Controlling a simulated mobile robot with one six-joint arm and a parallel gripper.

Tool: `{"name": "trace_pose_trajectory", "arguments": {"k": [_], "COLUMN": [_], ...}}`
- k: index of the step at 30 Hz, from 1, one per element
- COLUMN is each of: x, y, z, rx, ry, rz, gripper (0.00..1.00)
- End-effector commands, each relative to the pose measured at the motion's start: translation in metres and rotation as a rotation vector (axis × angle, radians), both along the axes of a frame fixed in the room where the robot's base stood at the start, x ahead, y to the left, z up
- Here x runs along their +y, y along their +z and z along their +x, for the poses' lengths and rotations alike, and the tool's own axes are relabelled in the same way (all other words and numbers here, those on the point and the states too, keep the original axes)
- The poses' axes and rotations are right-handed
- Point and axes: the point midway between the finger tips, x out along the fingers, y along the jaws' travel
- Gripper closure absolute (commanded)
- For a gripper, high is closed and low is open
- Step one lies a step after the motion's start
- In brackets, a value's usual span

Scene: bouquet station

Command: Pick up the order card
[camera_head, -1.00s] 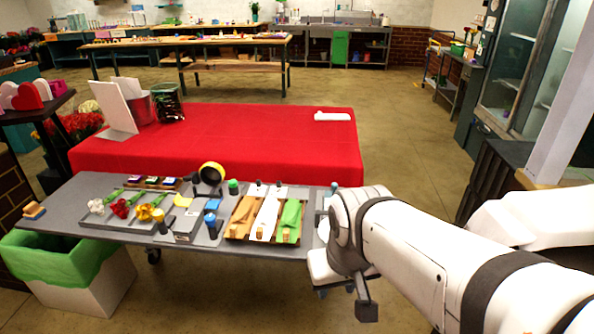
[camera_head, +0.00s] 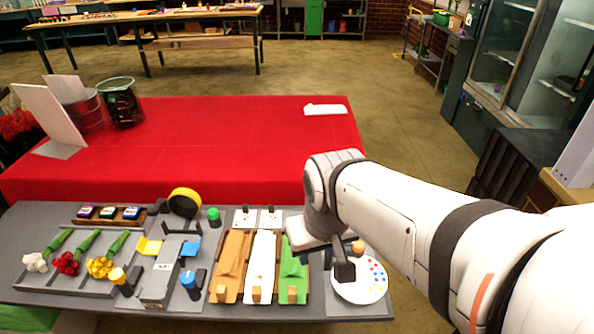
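No card is clearly marked as the order card. Two small white cards, the left one (camera_head: 243,218) and the right one (camera_head: 270,218), lie at the back of the grey table (camera_head: 215,208), behind the wrapping trays. A large white panel (camera_head: 45,115) leans at the left on the red-covered table. I cannot tell which of these, if any, is the order card. My gripper (camera_head: 344,271) is at the end of the white arm, above the table's right part, right of the small cards. Its fingers are not clear, and I cannot tell whether it is open or holds anything.
Orange, white and green wraps (camera_head: 262,262) lie beside the arm. A round white plate with coloured dots (camera_head: 360,285) is under my wrist. Flower stems (camera_head: 78,250) lie in a tray at left. A yellow tape roll (camera_head: 184,202) stands behind. The red cloth (camera_head: 230,140) is mostly clear.

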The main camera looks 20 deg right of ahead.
Motion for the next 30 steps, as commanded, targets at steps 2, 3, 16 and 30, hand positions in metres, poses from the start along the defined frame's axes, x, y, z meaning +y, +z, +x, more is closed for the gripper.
{"name": "trace_pose_trajectory", "arguments": {"k": [2,3,16,30], "x": [0.000,0.000,-0.035,-0.133], "y": [0.000,0.000,0.007,-0.056], "z": [0.000,0.000,0.068,0.182], "rx": [0.000,0.000,0.078,0.214], "ry": [0.000,0.000,-0.096,-0.263], "rz": [0.000,0.000,0.003,0.030], "gripper": [0.64,0.64,0.58,0.58]}}
